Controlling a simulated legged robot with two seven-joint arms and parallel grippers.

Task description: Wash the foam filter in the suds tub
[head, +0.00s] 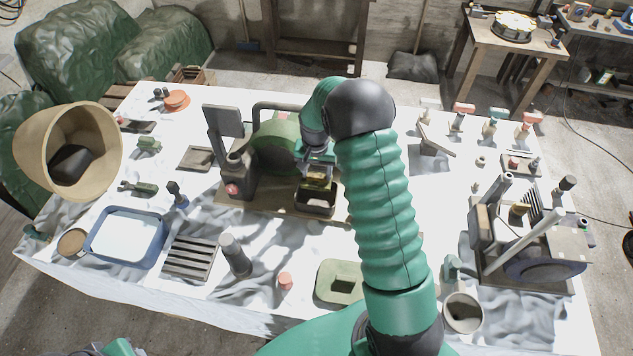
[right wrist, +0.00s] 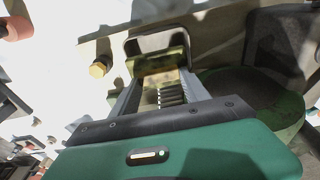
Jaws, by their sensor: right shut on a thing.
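The foam filter (head: 317,182) is a small yellow-olive block at the engine in the middle of the table. My right gripper (head: 318,172) is shut on it, just above a dark open box (head: 315,203) on the engine's base. In the right wrist view the filter (right wrist: 160,75) sits between the fingers, with the dark-rimmed box (right wrist: 133,47) right beyond it. I cannot tell whether the filter is clear of the box. The suds tub (head: 91,247) is a blue tray with a white filling, at the front left. My left gripper does not show.
A slotted grey rack (head: 190,258) and a dark cylinder (head: 235,255) stand between tub and engine. A green engine drum (head: 272,145) is beside the gripper. A brass knob (right wrist: 99,68) shows near the box.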

